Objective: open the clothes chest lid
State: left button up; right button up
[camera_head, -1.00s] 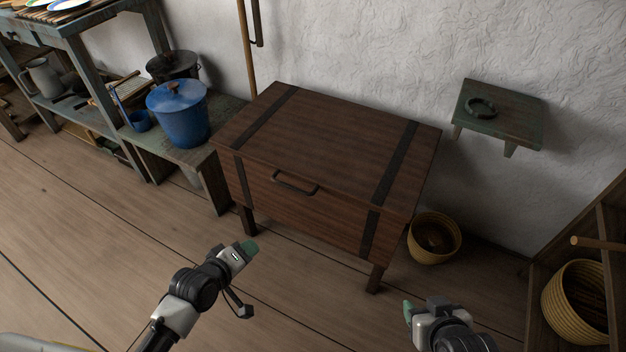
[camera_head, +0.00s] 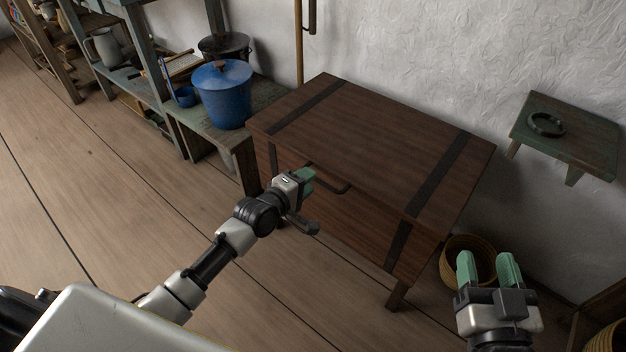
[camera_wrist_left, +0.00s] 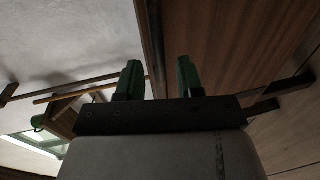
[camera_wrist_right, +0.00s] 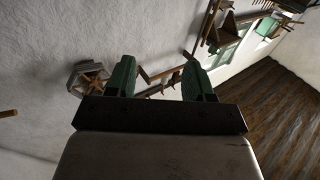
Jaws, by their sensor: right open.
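The clothes chest is dark brown wood with two dark bands, and its lid (camera_head: 375,130) lies closed. My right gripper (camera_head: 488,265) is open and empty, right of the chest. In the right wrist view its fingers (camera_wrist_right: 160,75) point toward the room.
A blue lidded pot (camera_head: 222,95) stands on a low bench left of the chest. A wall shelf (camera_head: 580,140) with a dark ring is at the right. A basket (camera_head: 455,262) is on the floor behind my right gripper. The floor at the left is clear.

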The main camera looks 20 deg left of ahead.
pick_arm(q)
jog(key=shift+b+x, duration=0.35)
jog(key=shift+x, duration=1.05)
pick_arm(e)
jog(key=shift+s+a+r+t+y, duration=0.1)
jog(key=shift+a+r+t+y, duration=0.05)
jog(key=shift+r+t, duration=0.65)
jog(key=shift+s+a+r+t+y, duration=0.1)
jog(key=shift+r+t+y, duration=0.05)
jog(key=shift+r+t, duration=0.65)
pick_arm(q)
grip_shut()
